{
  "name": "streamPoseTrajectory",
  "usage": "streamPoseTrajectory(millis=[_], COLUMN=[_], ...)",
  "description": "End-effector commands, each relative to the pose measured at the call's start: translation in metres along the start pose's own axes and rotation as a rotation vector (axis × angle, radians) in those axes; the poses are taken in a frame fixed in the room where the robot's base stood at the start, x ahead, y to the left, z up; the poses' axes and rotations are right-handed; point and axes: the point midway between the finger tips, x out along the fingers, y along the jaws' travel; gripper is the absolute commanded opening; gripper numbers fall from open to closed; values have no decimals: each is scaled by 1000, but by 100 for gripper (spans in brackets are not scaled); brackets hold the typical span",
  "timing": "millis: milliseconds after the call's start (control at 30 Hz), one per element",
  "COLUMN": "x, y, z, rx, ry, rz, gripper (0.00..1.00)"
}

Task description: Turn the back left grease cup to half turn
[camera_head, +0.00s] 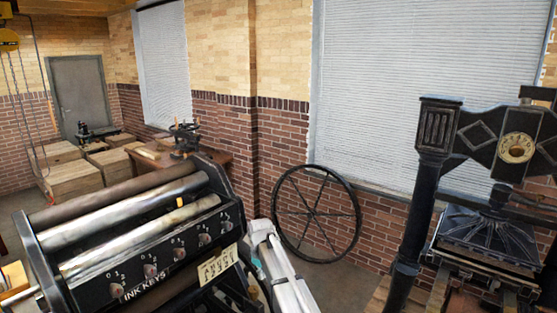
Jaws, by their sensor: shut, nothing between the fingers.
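I cannot make out the back left grease cup in this view. The black roller press (58,270) fills the lower left, with long metal rollers (140,215) on top. Its near side panel carries a slanted row of several small round knobs (179,255) with number marks and the words INK KEYS. A pale yellow plate (217,265) is fixed at the right end of this panel; its lettering is too small to read. A grey-white link of my arm stands just right of the press at the bottom edge. My gripper does not show.
A black spoked wheel (317,214) leans against the brick wall right of my arm. A large black hand press (410,215) stands at the right. Wooden crates (72,180) and a wooden table (160,158) stand behind the roller press. Some floor shows below the wheel.

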Motion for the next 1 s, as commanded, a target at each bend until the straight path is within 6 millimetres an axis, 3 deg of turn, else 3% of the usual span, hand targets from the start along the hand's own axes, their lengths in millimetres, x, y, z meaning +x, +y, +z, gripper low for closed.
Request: streamPoseTrajectory(millis=[567, 1000], x=[6, 37], y=[-1, -1], z=[-1, -1], rx=[-2, -2], ry=[0, 0], rz=[0, 0], gripper=[0, 0])
